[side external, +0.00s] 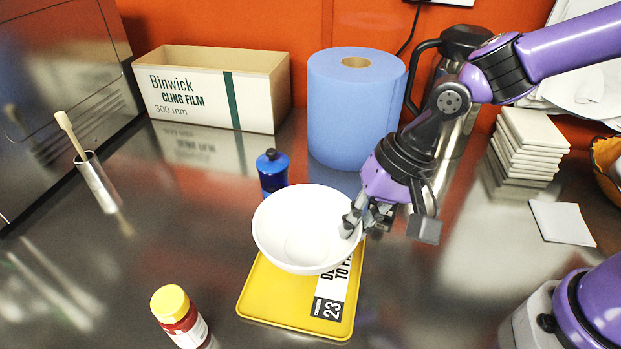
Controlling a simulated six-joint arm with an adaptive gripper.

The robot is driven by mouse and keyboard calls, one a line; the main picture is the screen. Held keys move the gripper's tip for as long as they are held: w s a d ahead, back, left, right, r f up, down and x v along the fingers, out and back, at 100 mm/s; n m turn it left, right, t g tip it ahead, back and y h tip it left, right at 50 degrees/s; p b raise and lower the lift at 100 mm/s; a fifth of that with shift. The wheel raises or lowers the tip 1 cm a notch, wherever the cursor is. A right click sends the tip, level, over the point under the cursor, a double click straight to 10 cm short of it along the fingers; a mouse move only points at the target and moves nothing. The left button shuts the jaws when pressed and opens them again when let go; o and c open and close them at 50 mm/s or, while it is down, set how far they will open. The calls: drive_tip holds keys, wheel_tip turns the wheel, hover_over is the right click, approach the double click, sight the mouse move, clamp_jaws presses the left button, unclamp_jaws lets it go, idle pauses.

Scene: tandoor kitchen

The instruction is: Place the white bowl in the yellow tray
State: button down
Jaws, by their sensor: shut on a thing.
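The white bowl (300,232) is upright or nearly so, over the back part of the yellow tray (265,298). My gripper (360,222) is shut on the bowl's right rim. The bowl hides the back of the tray, and I cannot tell whether its base touches the tray or hangs above it. The tray lies flat on the steel counter, with a printed white label on its right side partly under the bowl.
A blue bottle (272,172) stands just behind the bowl, with a blue paper roll (350,110) farther back. A yellow-capped jar (180,315) is at front left. A cling film box (210,90) stands at the back. Stacked white tiles (525,145) are at right.

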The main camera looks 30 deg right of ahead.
drive_tip(key=shift+w+f, duration=0.1)
drive_tip(key=shift+f, duration=1.9)
drive_tip(key=shift+f, duration=0.15)
drive_tip(key=c, duration=1)
unclamp_jaws()
drive_tip(key=shift+o, duration=0.2)
drive_tip(key=v, duration=1.2)
drive_tip(key=s+d+r+n+t+h, duration=0.1)
drive_tip(key=s+d+n+t+h, duration=0.1)
drive_tip(key=d, duration=0.4)
drive_tip(key=s+d+r+n+t+h, duration=0.1)
drive_tip(key=s+d+r+n+h, duration=0.1)
drive_tip(key=d, duration=0.5)
drive_tip(key=shift+s+r+n+t, duration=0.2)
drive_tip(key=shift+n+t, duration=0.2)
drive_tip(key=shift+n, duration=0.1)
